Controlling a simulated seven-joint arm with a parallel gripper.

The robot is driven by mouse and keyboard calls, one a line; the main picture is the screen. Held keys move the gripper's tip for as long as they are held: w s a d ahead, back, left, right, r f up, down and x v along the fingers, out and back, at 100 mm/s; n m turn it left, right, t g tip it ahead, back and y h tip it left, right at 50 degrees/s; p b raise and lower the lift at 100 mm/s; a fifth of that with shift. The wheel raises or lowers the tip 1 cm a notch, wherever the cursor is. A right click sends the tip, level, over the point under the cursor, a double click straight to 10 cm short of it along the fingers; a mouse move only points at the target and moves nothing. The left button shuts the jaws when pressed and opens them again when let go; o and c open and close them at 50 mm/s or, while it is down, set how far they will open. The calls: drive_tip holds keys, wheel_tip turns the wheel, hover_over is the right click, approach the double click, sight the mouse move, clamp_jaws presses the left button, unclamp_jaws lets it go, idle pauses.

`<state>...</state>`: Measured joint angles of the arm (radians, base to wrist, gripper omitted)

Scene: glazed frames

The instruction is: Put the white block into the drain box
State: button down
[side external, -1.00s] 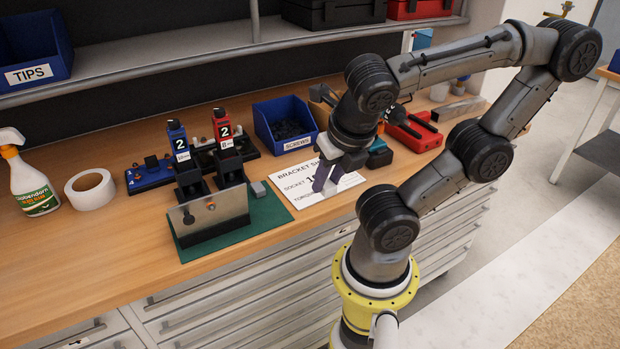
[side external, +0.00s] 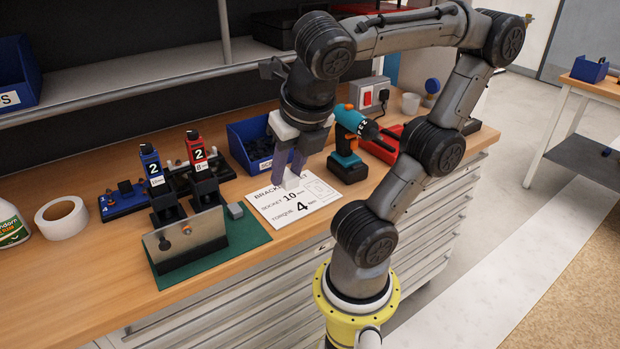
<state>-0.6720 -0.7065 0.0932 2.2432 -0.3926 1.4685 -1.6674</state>
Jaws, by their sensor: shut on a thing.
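My gripper (side external: 290,175) points down over the upper part of a white printed sheet (side external: 318,190) on the bench. Its dark fingers are shut on a small pale thing (side external: 291,183), which looks like the white block; its outline is hard to make out against the sheet. I cannot tell whether it touches the sheet. I see nothing marked as a drain box. A blue open bin (side external: 236,150) with dark contents stands just behind and left of my gripper.
A teal drill (side external: 347,165) stands close right of my gripper. A shelf (side external: 130,85) runs above the back.

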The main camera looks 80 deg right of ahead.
drive_tip(key=w+a+f, duration=0.1)
drive_tip(key=w+a, duration=0.1)
drive_tip(key=w, duration=1)
drive_tip(key=w+a+f, duration=0.1)
drive_tip(key=w+a, duration=0.1)
drive_tip(key=w, duration=1.1)
wheel_tip(320, 180, down, 10)
drive_tip(key=shift+w+d+r, duration=0.15)
drive_tip(key=shift+w+r, duration=0.05)
drive_tip(key=shift+w, duration=0.05)
drive_tip(key=shift+f, duration=2.35)
